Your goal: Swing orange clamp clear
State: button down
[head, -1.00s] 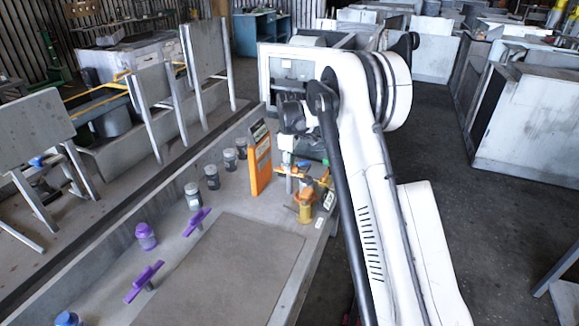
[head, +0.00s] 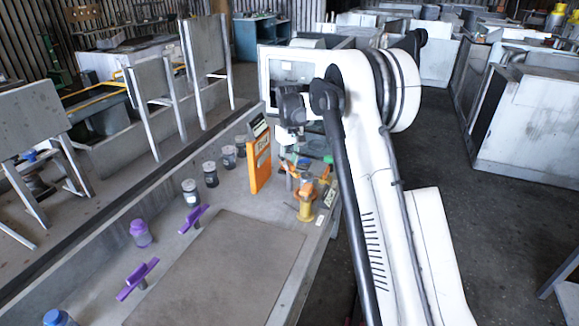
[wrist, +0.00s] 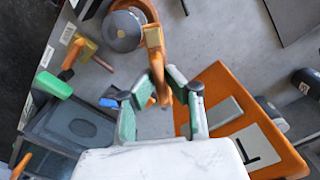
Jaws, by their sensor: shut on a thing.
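The orange clamp (wrist: 157,65) runs down from the top of the wrist view, with a curved orange body around a round grey disc (wrist: 122,32). My gripper (wrist: 161,88) has green-padded fingers, shut on the lower end of the clamp's orange arm. In the head view the orange clamp (head: 306,201) stands upright near the bench's right edge. My gripper is small and partly hidden there among the fixture parts.
An orange panel (wrist: 232,115) stands close to the right of my gripper; it also shows in the head view (head: 261,163). Purple-handled clamps (head: 138,278) and several jars line the bench.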

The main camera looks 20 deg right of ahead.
jog(key=m+b, duration=0.1)
jog(key=m, duration=0.4)
jog(key=shift+m+b, duration=0.3)
jog(key=shift+b, duration=0.1)
jog(key=m+b, duration=0.1)
jog(key=m, duration=0.3)
jog(key=shift+m, duration=0.3)
jog(key=c, duration=1.8)
grip_release()
notch_tip(320, 180, up, 12)
jog(key=shift+r, duration=0.1)
